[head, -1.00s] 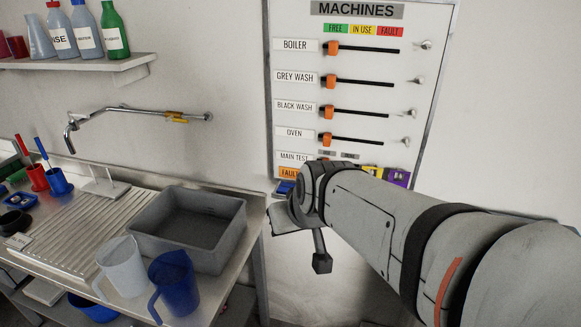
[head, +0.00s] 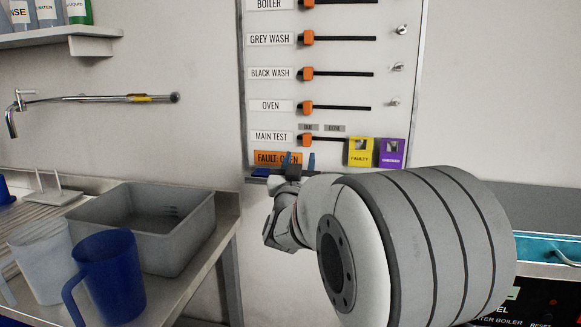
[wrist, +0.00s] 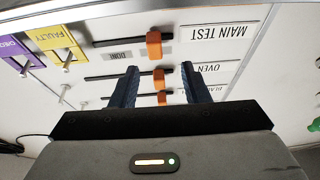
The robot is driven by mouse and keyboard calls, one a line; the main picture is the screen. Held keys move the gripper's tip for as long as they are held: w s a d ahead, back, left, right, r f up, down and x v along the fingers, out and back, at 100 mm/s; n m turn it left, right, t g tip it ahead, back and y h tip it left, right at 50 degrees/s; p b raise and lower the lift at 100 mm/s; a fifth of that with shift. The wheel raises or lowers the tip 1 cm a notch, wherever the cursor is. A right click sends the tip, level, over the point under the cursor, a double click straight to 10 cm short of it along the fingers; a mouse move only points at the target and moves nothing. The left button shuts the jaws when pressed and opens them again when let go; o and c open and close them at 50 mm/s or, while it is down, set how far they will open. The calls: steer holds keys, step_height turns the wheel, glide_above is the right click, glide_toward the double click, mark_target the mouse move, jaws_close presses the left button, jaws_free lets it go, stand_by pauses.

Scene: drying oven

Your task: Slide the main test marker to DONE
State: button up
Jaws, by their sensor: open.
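The main test marker (head: 304,139) is an orange block at the left end of its black slot in the head view, beside the MAIN TEST label (head: 271,138). A small grey DONE tag (head: 335,128) sits above the slot to the right. In the wrist view, upside down, the marker (wrist: 154,45) lies beyond my fingertips, and the DONE tag (wrist: 118,55) is left of it. My gripper (wrist: 158,72) is open and empty; its blue fingers frame the orange oven marker (wrist: 159,78) in the picture. In the head view, my gripper (head: 300,161) is just below the main test row.
Yellow FAULTY (head: 360,151) and purple (head: 392,153) tags hang right of the main test slot. An orange fault card (head: 270,158) lies below the label. A grey basin (head: 150,228) and a blue jug (head: 110,275) stand on the left bench.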

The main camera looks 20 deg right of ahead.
mark_target(306, 142)
steer(key=shift+h, duration=0.4)
steer(key=x, duration=0.8)
steer(key=shift+s+d+f, duration=0.1)
steer(key=shift+d+f, duration=0.05)
steer(key=shift+d, duration=0.05)
steer(key=shift+c, duration=0.3)
jaws_close()
